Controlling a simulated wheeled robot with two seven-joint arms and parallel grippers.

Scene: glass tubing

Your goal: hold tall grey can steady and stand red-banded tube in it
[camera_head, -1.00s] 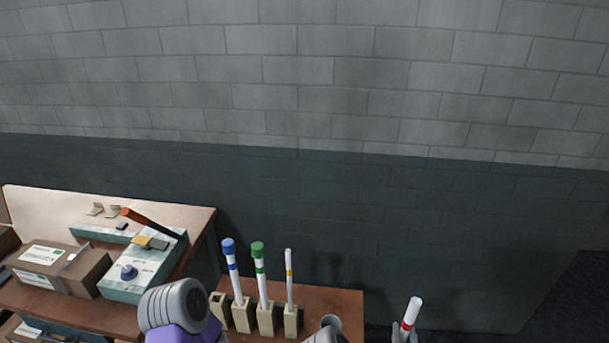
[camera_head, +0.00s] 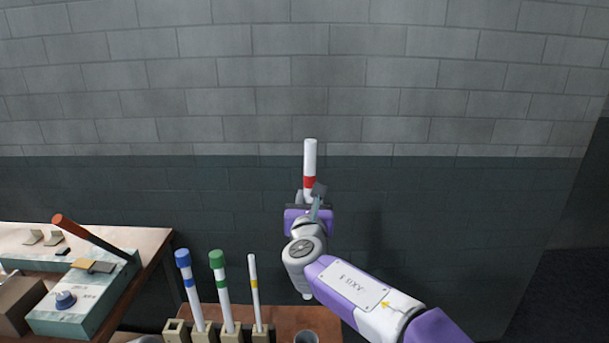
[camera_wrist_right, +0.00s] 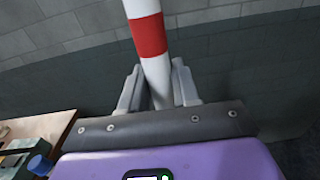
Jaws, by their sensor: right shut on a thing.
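The red-banded tube (camera_head: 310,160) is white with a red band and stands about upright in my right gripper (camera_head: 309,193), raised high in front of the wall. In the right wrist view the fingers (camera_wrist_right: 158,88) are closed on the tube (camera_wrist_right: 143,10) just below its red band. My left gripper is out of view.
A blue-capped tube (camera_head: 191,290), a green-capped tube (camera_head: 224,290) and a thin yellow-banded tube (camera_head: 255,290) stand in holders on the brown table (camera_head: 290,316), left of the can.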

